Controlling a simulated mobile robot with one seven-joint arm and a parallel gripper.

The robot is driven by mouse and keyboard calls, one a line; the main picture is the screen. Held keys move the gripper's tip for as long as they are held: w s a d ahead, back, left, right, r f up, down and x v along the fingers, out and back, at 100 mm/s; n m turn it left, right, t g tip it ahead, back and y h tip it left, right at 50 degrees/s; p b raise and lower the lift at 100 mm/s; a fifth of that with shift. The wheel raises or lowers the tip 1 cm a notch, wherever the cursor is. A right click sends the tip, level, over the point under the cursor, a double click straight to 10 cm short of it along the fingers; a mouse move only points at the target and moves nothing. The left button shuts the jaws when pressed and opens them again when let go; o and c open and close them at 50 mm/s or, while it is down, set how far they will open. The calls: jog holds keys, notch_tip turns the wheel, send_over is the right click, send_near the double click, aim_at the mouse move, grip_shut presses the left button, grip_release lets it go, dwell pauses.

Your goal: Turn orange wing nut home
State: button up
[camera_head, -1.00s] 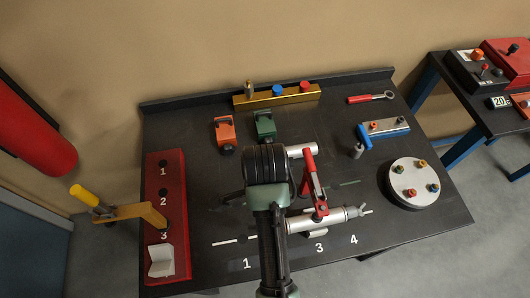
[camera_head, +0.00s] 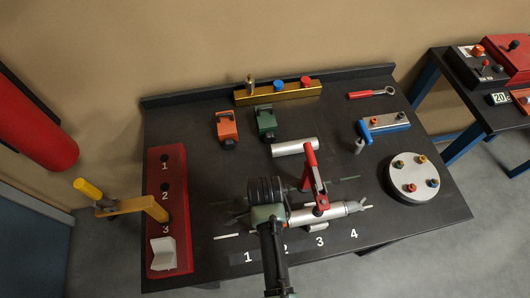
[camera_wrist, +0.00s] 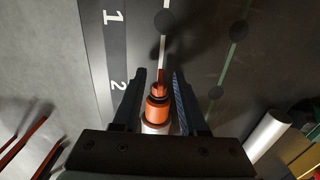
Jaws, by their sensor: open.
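In the wrist view an orange stepped fitting (camera_wrist: 157,108) on the end of a pale tube (camera_wrist: 152,129) lies between the two jaws of my gripper (camera_wrist: 159,82). The jaws are open, with a small gap on either side of the fitting. I cannot make out wings on it. In the head view my wrist (camera_head: 266,192) is over the left end of a silver tube assembly (camera_head: 330,211) and hides the orange fitting. A grey winged piece (camera_head: 357,206) is at the assembly's right end.
A red-handled clamp (camera_head: 314,172) stands close right of my wrist. A loose silver cylinder (camera_head: 295,148) lies behind. A round plate with knobs (camera_head: 413,190) is at the right, a red numbered block (camera_head: 170,225) at the left. Numbers mark the front strip.

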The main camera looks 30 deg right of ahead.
grip_shut()
